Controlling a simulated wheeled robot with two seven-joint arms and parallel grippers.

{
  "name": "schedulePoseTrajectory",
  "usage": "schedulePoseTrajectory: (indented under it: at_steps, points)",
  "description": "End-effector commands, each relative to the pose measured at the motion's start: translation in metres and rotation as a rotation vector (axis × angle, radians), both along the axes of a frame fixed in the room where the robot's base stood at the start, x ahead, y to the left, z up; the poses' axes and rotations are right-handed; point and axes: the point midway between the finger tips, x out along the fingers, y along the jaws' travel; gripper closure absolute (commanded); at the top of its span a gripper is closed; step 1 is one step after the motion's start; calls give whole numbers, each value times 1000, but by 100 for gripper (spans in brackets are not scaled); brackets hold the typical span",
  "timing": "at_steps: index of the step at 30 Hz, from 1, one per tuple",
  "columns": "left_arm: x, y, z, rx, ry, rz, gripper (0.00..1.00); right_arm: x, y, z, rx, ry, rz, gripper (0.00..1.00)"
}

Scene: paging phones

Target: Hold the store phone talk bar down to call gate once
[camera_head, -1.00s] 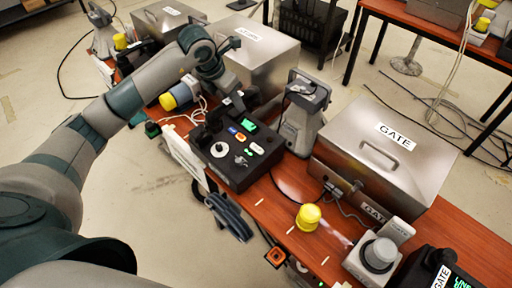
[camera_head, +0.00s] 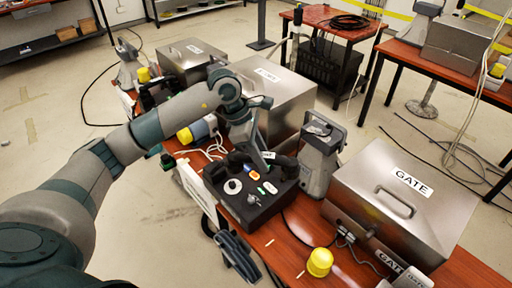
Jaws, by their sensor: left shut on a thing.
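My left arm reaches in from the left, and my left gripper (camera_head: 258,152) is over the back of a black control box (camera_head: 252,208). It is shut on a dark, curved piece that looks like a phone handset (camera_head: 240,160); the fingers and the arm hide much of it. I cannot make out a talk bar or whether it is pressed. The control box has a white knob, a small lever and lit buttons in orange and green. A steel case labelled GATE (camera_head: 400,205) stands to the right.
A grey upright device (camera_head: 318,160) stands between the control box and the GATE case. A second steel case (camera_head: 285,95) is behind my gripper. A yellow-capped lamp (camera_head: 320,262) stands in front. Cables lie about.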

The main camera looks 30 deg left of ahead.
Motion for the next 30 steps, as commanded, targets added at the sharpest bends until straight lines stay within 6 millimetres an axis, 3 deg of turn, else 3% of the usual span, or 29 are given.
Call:
schedulePoseTrajectory:
  at_steps: [10,21,25,30]
  points:
    - [-52,-37,7,1,-1,-781,100,0,0,-1,0,0,0,100]
    - [-113,-50,21,5,0,-1636,100,0,0,-3,0,0,0,100]
    - [-125,-50,25,3,-1,-1815,100,0,0,-3,0,0,0,100]
    - [-131,-49,27,1,-2,-1907,100,0,0,-3,0,0,0,100]
